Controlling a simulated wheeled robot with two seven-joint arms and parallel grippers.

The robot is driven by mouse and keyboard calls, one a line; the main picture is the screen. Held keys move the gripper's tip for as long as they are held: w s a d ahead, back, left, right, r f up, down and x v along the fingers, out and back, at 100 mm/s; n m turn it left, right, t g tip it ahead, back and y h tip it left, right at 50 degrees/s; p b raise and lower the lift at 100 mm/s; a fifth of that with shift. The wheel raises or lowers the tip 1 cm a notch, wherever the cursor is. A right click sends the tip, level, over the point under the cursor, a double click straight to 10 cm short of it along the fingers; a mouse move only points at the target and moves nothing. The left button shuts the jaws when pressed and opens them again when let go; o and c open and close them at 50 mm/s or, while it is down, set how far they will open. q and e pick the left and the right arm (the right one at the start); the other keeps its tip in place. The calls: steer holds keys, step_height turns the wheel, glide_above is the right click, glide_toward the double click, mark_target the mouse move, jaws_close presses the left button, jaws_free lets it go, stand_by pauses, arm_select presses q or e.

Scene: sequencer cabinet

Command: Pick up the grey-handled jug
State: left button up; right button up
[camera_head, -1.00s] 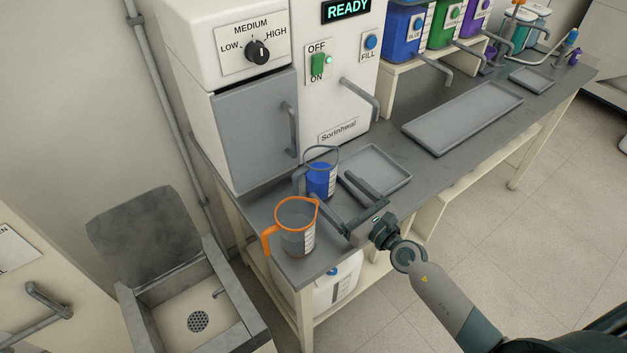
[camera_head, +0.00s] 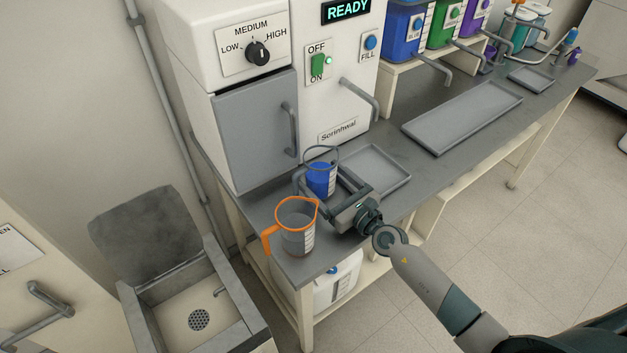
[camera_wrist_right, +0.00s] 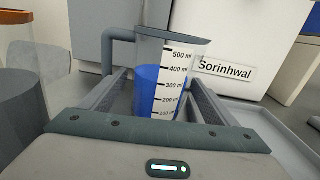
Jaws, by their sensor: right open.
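The grey-handled jug (camera_head: 321,180) stands upright on the bench and holds blue liquid. In the right wrist view the jug (camera_wrist_right: 172,75) sits between the two fingers, with its grey handle on the left and a scale facing me. My right gripper (camera_head: 325,196) is open, its fingers on either side of the jug. In the right wrist view the gripper (camera_wrist_right: 150,95) does not clearly touch it. A second jug with an orange handle and rim (camera_head: 297,228) stands just left of my gripper. My left gripper is not in view.
A grey tray (camera_head: 392,184) lies right of the jug, close to my right gripper. The white cabinet (camera_head: 335,95) with its grey door (camera_head: 255,135) stands behind. The bench edge is in front, and an open sink (camera_head: 165,318) is at the lower left.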

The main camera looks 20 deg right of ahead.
mark_target(310, 155)
steer(key=c, duration=1.5)
steer(key=shift+o, duration=0.2)
steer(key=shift+r, duration=0.1)
steer(key=shift+r+p, duration=0.6)
steer(key=shift+r, duration=0.15)
step_height(310, 155, up, 3)
steer(key=shift+f+p, duration=0.2)
steer(key=shift+p, duration=0.6)
steer(key=s+d+r, duration=0.6)
steer(key=s+d, duration=0.2)
steer(key=shift+s+r+b, duration=0.25)
steer(key=shift+r+b, duration=0.15)
